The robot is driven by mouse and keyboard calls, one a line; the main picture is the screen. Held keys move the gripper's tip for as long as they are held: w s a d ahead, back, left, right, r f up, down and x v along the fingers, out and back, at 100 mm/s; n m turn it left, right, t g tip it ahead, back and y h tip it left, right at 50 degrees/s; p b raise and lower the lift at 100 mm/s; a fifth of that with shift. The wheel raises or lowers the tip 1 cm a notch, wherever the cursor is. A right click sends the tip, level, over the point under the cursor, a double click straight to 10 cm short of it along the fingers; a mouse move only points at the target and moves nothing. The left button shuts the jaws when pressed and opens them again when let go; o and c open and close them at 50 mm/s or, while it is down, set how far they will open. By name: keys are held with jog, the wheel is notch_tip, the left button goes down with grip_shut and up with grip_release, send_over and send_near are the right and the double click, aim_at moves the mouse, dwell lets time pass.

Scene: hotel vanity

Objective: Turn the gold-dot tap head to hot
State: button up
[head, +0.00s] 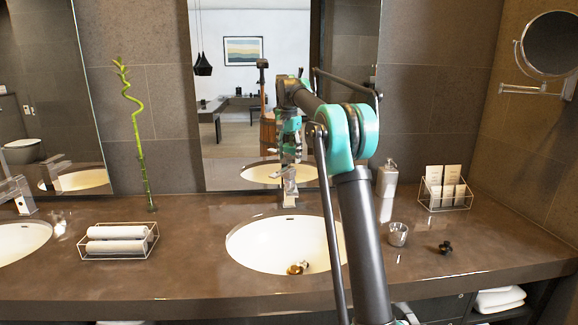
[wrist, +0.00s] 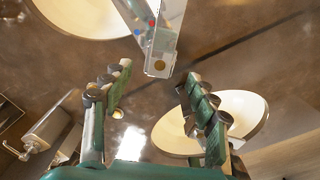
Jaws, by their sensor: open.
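The chrome tap (wrist: 163,45) with a gold dot (wrist: 160,65) at its end shows at the top of the wrist view. A red dot and a blue dot sit side by side further up on it. In the head view a chrome tap (head: 289,187) stands behind the middle basin, partly hidden by my arm. My gripper (head: 290,150) is just above that tap. In the wrist view its green-padded fingers are spread, with the tap's end ahead of the gap between them. I see nothing held. I cannot tell whether a finger touches the tap.
The middle basin (head: 270,243) lies below my arm. A glass (head: 398,234), a dispenser (head: 387,179) and a wire rack (head: 446,190) stand to the right. A towel rack (head: 118,243) and bamboo stem (head: 139,130) are to the left. The mirror (head: 225,125) is close behind the tap.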

aim_at(289, 167)
notch_tip(289, 167, up, 7)
dwell(0.3)
